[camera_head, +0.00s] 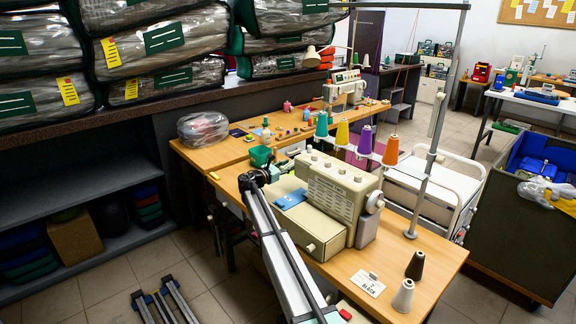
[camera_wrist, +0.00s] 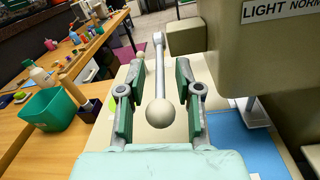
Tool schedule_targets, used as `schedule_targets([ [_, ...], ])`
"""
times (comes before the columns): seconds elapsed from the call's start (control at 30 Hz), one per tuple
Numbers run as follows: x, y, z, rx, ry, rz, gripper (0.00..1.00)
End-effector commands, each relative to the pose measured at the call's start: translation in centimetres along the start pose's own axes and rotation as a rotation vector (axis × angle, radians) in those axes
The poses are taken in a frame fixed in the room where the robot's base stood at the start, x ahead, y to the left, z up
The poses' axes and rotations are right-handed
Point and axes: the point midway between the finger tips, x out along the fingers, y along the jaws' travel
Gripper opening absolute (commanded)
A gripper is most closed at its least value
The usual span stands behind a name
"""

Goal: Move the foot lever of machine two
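The beige sewing machine (camera_head: 335,190) stands on the wooden table, with a card reading "2 BLACK" (camera_head: 367,283) in front of it. In the wrist view a lever (camera_wrist: 160,75) with a thin metal rod and a round cream knob (camera_wrist: 160,113) lies between my fingers beside the machine's body (camera_wrist: 262,60). My gripper (camera_wrist: 160,72) is open, one green-padded finger on each side of the lever, with gaps visible on both sides. In the head view my gripper (camera_head: 256,180) is at the machine's left end; the lever cannot be made out there.
A green bin (camera_head: 260,156) stands close to my gripper, also in the wrist view (camera_wrist: 50,118). Thread cones (camera_head: 391,150) stand behind the machine. A dark cone (camera_head: 415,265) and a pale cone (camera_head: 403,295) stand at the table's front right. Bagged comforters (camera_head: 160,40) fill the upper left shelf.

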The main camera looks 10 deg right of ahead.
Motion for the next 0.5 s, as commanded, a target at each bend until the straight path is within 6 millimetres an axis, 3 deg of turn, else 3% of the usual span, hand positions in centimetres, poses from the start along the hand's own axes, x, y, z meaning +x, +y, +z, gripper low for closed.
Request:
schedule_targets([
  [0.33,0.39,-0.02,-0.03,0.0,0.0,0.0,0.34],
  [0.37,0.39,-0.02,-0.03,0.0,0.0,0.0,0.27],
  [0.43,0.38,-0.02,-0.03,0.0,0.0,0.0,0.02],
  [0.5,0.38,-0.02,-0.02,0.0,0.0,0.0,0.0],
])
